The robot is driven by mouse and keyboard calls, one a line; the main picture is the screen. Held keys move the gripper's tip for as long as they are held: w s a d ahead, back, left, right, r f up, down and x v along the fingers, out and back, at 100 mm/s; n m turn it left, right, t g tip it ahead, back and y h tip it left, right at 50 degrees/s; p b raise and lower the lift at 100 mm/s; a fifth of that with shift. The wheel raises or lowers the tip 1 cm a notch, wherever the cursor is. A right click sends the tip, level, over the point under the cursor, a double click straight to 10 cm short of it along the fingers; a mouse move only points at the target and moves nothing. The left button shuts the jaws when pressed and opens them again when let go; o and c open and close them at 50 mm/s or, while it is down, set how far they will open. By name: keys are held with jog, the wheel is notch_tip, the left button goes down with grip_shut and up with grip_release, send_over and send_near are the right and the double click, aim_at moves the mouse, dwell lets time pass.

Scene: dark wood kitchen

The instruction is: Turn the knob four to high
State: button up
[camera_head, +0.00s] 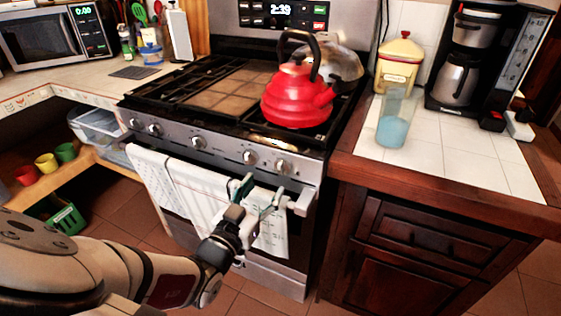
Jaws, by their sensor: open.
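The stove (215,150) has a row of several round silver knobs along its slanted front panel. Knob four from the left (249,157) is on the right part of the panel, just left of the rightmost knob (282,167). Small marks for their settings are too small to read. My gripper (262,185) is open and empty, with its two fingers apart and pointing up toward the panel. In the picture its fingertips are just below these two right knobs, in front of the oven handle and towels. No contact with a knob shows.
The oven handle (300,205) sticks out below the knobs, with white towels (190,190) hanging on it. A red kettle (297,98) stands on the right burners. A wooden cabinet (420,245) stands close on the right. The corner counter (60,85) is on the left.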

aim_at(279, 167)
jog(key=b+x, duration=0.1)
jog(key=x, duration=0.8)
jog(key=shift+c, duration=0.2)
jog(key=c, duration=1.1)
